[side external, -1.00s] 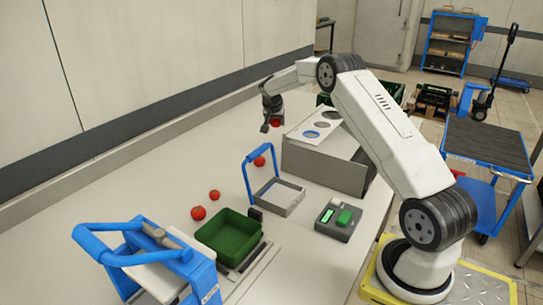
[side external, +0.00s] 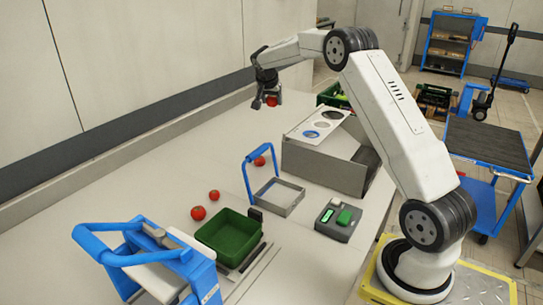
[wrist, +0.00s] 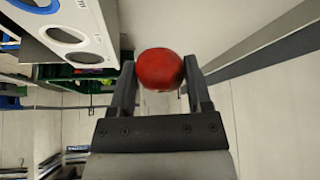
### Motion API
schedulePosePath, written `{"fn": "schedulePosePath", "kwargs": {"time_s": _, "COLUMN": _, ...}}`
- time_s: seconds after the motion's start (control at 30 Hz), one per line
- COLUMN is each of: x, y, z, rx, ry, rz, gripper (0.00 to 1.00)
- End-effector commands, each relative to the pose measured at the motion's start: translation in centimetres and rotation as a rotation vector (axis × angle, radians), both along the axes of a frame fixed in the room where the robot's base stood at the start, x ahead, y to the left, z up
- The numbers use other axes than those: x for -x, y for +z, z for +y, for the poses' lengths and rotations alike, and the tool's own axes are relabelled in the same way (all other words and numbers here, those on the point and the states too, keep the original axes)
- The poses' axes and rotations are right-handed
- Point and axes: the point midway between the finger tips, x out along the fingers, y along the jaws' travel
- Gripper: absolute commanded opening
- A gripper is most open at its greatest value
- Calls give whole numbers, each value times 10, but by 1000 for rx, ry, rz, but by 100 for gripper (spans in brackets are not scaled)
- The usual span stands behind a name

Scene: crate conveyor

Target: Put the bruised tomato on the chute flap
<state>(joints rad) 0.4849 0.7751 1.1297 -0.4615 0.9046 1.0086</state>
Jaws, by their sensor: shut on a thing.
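My gripper (side external: 270,98) is shut on a red tomato (wrist: 160,69) and holds it in the air, above and left of the white panel with round holes. In the wrist view the tomato sits between the fingertips with a darker patch on its surface; I cannot tell whether that is a bruise. The white panel (side external: 310,125) tops a grey box (side external: 325,168) on the table. It also shows at upper left in the wrist view (wrist: 88,14). I cannot make out for sure which part is the chute flap.
Three other tomatoes lie on the table (side external: 130,200), one behind a blue hoop (side external: 247,172) on a grey frame. A green tray (side external: 226,236), a grey box with green buttons (side external: 338,220) and a blue-handled device (side external: 150,255) stand nearer. A green crate (side external: 330,95) stands behind the panel.

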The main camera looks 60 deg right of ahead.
Motion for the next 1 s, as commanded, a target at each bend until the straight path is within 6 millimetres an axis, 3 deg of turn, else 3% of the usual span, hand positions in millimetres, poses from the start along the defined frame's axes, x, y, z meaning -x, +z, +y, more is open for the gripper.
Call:
{"fn": "schedulePosePath", "kwargs": {"time_s": 0.37, "x": 34, "y": 3, "z": 70, "rx": 1, "ry": -151, "rz": 0, "gripper": 6}}
{"fn": "schedulePosePath", "kwargs": {"time_s": 0.7, "x": 83, "y": 2, "z": 130, "rx": 1, "ry": -304, "rz": -1, "gripper": 6}}
{"fn": "schedulePosePath", "kwargs": {"time_s": 1.0, "x": 114, "y": 0, "z": 158, "rx": 1, "ry": -383, "rz": 0, "gripper": 6}}
